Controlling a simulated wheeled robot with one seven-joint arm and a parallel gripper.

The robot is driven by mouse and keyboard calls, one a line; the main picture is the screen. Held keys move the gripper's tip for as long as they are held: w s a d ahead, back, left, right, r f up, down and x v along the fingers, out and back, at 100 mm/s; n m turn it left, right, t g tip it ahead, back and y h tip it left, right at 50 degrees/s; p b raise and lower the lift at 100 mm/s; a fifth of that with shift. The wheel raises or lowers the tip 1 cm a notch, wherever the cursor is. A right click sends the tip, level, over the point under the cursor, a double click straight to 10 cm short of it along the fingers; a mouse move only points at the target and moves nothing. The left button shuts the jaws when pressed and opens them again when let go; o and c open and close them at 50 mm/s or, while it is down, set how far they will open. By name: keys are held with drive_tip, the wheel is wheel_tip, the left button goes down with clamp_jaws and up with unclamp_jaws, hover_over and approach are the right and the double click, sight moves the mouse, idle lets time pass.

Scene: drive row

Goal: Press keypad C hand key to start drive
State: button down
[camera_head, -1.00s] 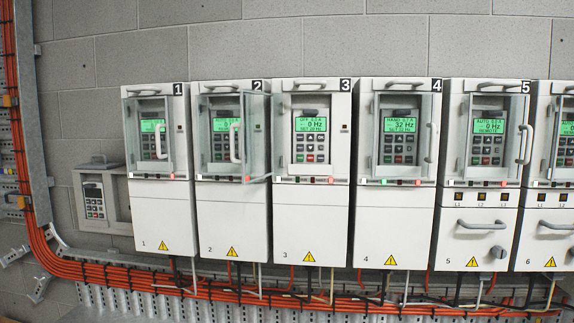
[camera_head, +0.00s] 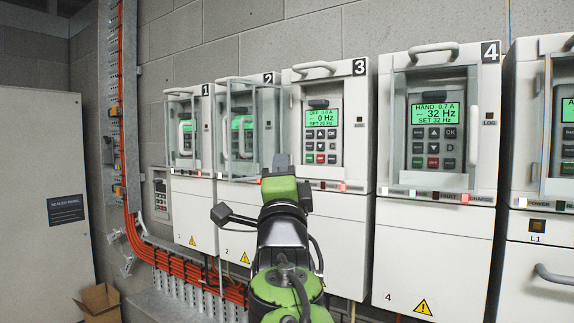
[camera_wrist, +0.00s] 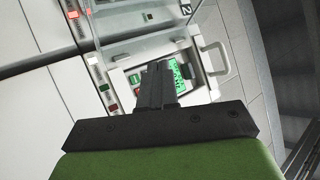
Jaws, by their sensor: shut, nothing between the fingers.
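My gripper (camera_head: 281,162) is shut and empty, in front of drive 3's lower left edge in the head view. In the wrist view, my gripper's closed fingers (camera_wrist: 155,85) point at drive 3's recess and partly hide its keypad (camera_wrist: 178,72). Contact cannot be told. Drive 4's keypad (camera_head: 434,136) reads HAND, 32 Hz.
Drive 2's glass door (camera_head: 266,125) stands swung open beside drive 3, left of my gripper; the glass also shows in the wrist view (camera_wrist: 130,30). Drive 4's frame handle (camera_head: 474,137) juts out at right. A cardboard box (camera_head: 100,303) stands on the floor at left.

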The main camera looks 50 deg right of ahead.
sight(303, 164)
drive_tip(key=d+p, duration=0.1)
drive_tip(key=d, duration=0.1)
drive_tip(key=w+d+p, duration=0.1)
drive_tip(key=d, duration=0.2)
drive_tip(key=d+p, duration=0.1)
drive_tip(key=d, duration=0.2)
drive_tip(key=shift+w+p, duration=0.2)
drive_tip(key=shift+p, duration=0.1)
drive_tip(key=shift+d, duration=0.15)
idle(1.8)
drive_tip(key=shift+d, duration=0.35)
